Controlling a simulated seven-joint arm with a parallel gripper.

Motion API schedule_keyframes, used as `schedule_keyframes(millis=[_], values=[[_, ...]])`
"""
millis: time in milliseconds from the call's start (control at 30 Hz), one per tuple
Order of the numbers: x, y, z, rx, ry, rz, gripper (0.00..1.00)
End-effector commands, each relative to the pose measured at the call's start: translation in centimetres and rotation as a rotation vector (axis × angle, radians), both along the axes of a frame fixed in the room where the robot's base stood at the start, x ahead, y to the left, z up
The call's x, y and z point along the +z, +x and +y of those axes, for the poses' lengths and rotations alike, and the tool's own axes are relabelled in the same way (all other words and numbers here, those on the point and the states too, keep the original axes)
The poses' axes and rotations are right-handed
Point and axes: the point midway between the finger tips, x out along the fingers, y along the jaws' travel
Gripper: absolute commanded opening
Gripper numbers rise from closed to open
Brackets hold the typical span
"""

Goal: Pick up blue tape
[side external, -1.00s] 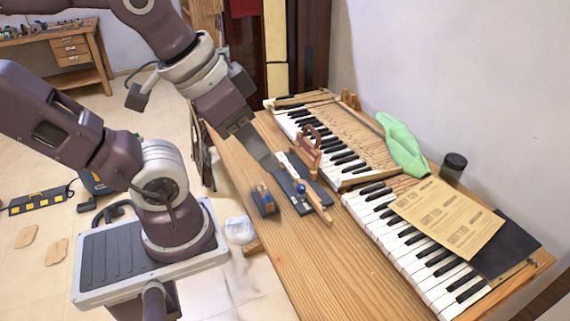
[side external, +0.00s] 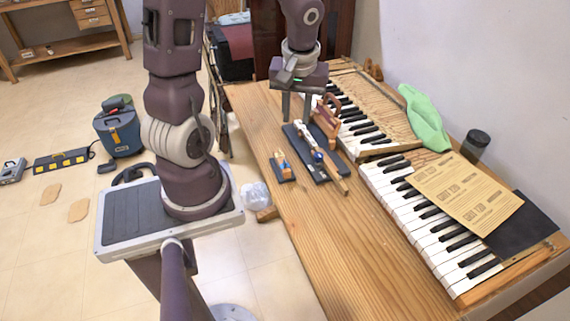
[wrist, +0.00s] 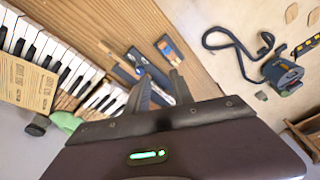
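A small blue thing (side external: 317,156), perhaps the blue tape, lies on or against a wooden-handled tool (side external: 334,170) over a dark tray (side external: 304,145). It is too small to make out its shape. My gripper (side external: 296,119) points down over the table at the tray's far end, its two fingers apart with nothing seen between them. In the wrist view the open fingers (wrist: 161,74) reach toward the dark tray (wrist: 123,75), and hide part of it and the tools.
A wooden plane-like tool (side external: 326,119) stands close to the gripper. Piano keys (side external: 415,215), paper (side external: 465,190) and a green cloth (side external: 423,118) lie to the right. The table front (side external: 345,250) is clear.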

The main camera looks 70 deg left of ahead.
Motion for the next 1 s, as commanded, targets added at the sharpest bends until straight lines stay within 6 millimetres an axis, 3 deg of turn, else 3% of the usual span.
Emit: schedule_keyframes(millis=[33, 100, 200, 700, 967, 1000], values=[[-2.7, -0.2, 1.6, 0.115, -0.052, 0.018, 0.29], [-5.8, -0.3, 3.1, 0.261, -0.114, 0.017, 0.29], [-8.7, -0.6, 4.1, 0.402, -0.177, 0.009, 0.29], [-16.5, -1.0, 4.4, 0.466, -0.208, 0.004, 0.29], [-17.0, -1.0, 4.4, 0.467, -0.206, 0.003, 0.29], [-17.0, -1.0, 4.4, 0.467, -0.206, 0.003, 0.21]])
